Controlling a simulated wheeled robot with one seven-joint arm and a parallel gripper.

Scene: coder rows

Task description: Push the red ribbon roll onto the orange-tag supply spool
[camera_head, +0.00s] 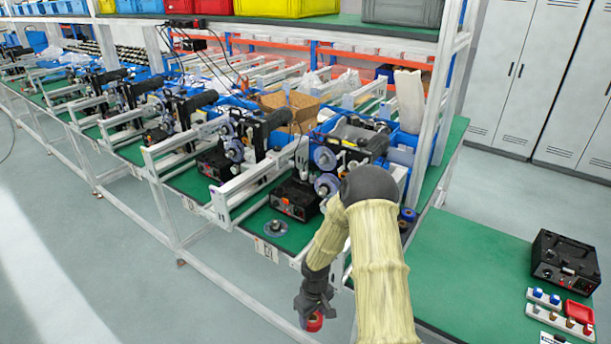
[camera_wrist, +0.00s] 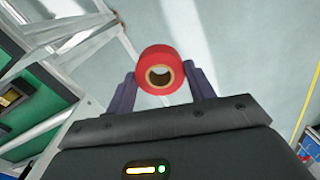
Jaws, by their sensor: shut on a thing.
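The red ribbon roll (camera_wrist: 160,54) is between the two fingers of my gripper (camera_wrist: 160,76), with its tan hollow core facing the wrist camera. My gripper is shut on it. In the head view my gripper (camera_head: 312,307) points down and holds the roll (camera_head: 314,324) low in front of the bench edge, over the floor. It is apart from the coders. The nearest coder (camera_head: 355,135) stands on the green bench behind my arm and carries round spools (camera_head: 325,158).
White rail frames (camera_head: 230,195) and further coders (camera_head: 265,130) line the bench to the left. A flat disc (camera_head: 276,228) lies near the bench's front edge. A black box (camera_head: 565,262) and a red tray (camera_head: 579,312) are on the right table. Open floor (camera_head: 100,270) lies left front.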

